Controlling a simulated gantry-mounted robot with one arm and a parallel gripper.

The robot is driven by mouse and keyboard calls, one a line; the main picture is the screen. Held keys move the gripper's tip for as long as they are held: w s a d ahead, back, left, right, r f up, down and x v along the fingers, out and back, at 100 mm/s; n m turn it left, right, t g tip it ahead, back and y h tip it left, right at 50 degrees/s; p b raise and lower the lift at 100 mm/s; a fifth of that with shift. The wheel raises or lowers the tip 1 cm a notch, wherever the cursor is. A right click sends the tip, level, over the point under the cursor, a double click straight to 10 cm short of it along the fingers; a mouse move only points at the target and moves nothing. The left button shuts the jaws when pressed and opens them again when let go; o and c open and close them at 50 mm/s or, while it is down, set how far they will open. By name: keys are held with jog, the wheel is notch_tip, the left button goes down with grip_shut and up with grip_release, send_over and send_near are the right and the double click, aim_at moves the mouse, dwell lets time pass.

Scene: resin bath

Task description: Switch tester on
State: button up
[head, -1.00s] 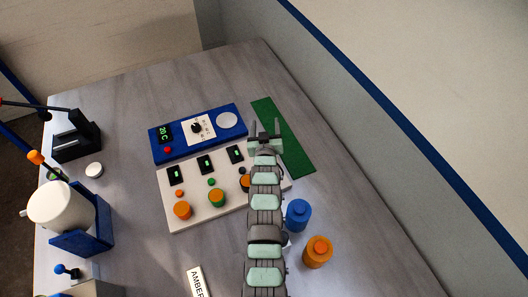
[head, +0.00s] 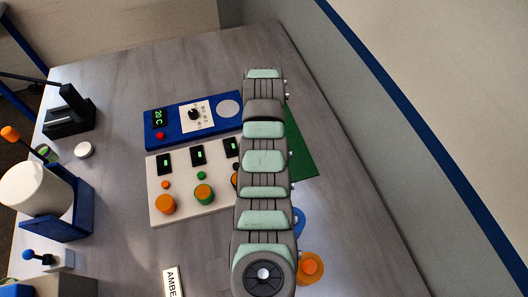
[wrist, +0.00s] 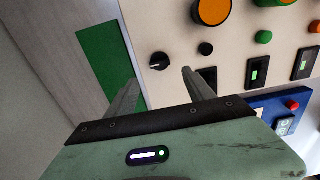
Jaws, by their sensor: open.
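A cream panel (head: 185,206) on the bench has several small lit displays and orange, green and black caps. In the wrist view a small black rotary switch (wrist: 159,61) with a pale pointer line sits on this panel (wrist: 178,30). My gripper (wrist: 161,75) is open and empty, its fingertips on either side of the line toward the switch. I cannot tell whether they touch the panel. In the head view my arm hides the gripper, the switch and the panel's right end. Which unit is the tester is not labelled legibly.
A blue unit (head: 176,131) with a 20 C display, dial and round plate stands behind the panel. A green mat (head: 303,153) lies to the right. An orange-capped bottle (head: 312,267) and a blue bottle (head: 299,219) are partly behind my arm.

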notch_tip(320, 180, down, 10)
jog(key=shift+r+b, duration=0.15)
jog(key=shift+b, duration=0.4)
grip_shut()
dwell(0.7)
